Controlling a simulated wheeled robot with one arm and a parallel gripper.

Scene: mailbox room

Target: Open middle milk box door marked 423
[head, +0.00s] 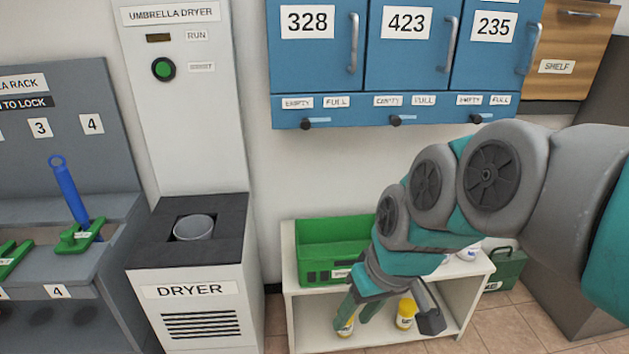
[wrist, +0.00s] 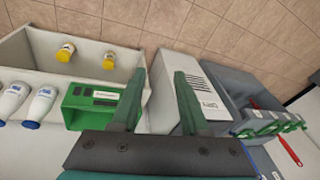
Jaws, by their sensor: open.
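The blue milk box unit hangs on the wall at the top of the head view. Its middle door marked 423 (head: 407,50) is shut, with a vertical metal handle (head: 450,42) on its right side. Doors 328 (head: 310,50) and 235 (head: 490,50) flank it and are also shut. A slider with a dark knob (head: 396,120) sits below the middle door, under EMPTY and FULL labels. My gripper (head: 352,316) is low, in front of the white shelf, well below the doors. Its green fingers (wrist: 158,92) are apart and empty in the wrist view.
A white shelf (head: 290,265) holds a green crate (head: 325,240) and yellow-capped bottles (head: 405,313). The umbrella dryer (head: 195,290) and a grey rack (head: 85,180) stand to the left. A wooden shelf cabinet (head: 568,50) hangs right of the boxes. Bare wall lies below the boxes.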

